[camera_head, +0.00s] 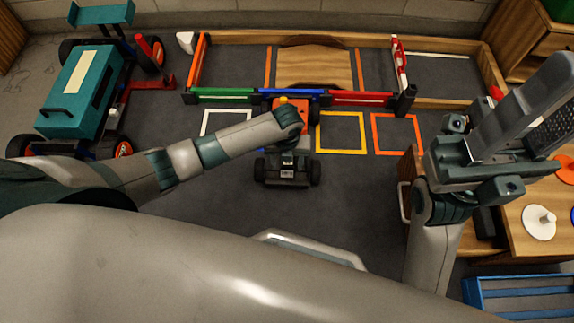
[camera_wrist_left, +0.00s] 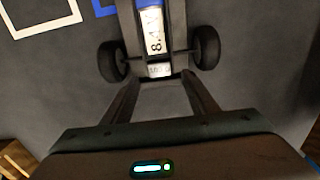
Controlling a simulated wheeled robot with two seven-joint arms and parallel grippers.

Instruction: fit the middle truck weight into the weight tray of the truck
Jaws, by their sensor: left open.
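The small truck (camera_head: 287,171) stands on the dark floor at the centre of the head view, with an orange front and black wheels. My left arm reaches over it and hides much of its middle. In the left wrist view, the truck (camera_wrist_left: 158,70) shows its end with two wheels and a label reading 8.4V. My left gripper (camera_wrist_left: 162,85) is open, its fingers apart near that end, with nothing visibly held. I cannot tell whether they touch the truck. The middle weight and weight tray cannot be made out. My right gripper (camera_head: 480,155) is at the right; its jaws are unclear.
A larger teal vehicle (camera_head: 80,90) stands at the left. Low green (camera_head: 222,96), blue and red barriers front a wooden ramp (camera_head: 314,66). White, yellow (camera_head: 341,132) and orange squares mark the floor. A wooden table (camera_head: 530,195) at the right holds a white knobbed disc (camera_head: 540,224).

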